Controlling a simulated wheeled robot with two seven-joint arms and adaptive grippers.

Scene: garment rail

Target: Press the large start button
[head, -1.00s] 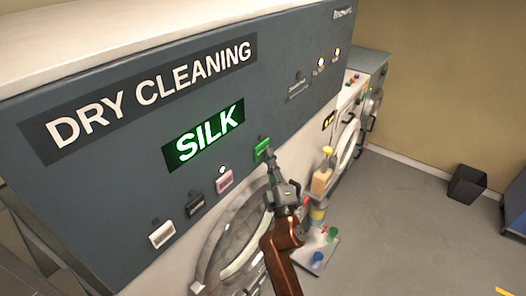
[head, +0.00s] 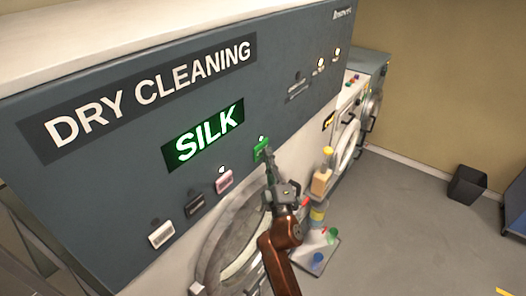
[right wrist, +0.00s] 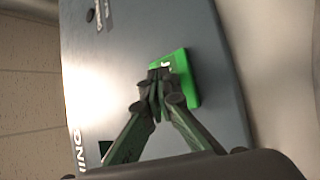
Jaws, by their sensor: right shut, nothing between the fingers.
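The large green start button (head: 262,149) is on the grey front panel of the dry cleaning machine, right of the lit SILK display (head: 204,134). A small lamp (head: 261,138) just above the button glows. My right gripper (head: 268,154) is shut and empty, with its fingertips at the button's lower right part. In the right wrist view the closed fingertips (right wrist: 158,76) overlap the green button (right wrist: 188,82) and appear to touch it. The fingers hide part of its face and label. My left gripper is not in view.
Pink (head: 224,181), dark (head: 195,204) and white (head: 161,235) buttons sit in a row to the left. A round door (head: 230,235) lies below the panel. Bottles (head: 321,180) stand on a small stand at the right. The floor beyond is clear up to a dark bin (head: 468,184).

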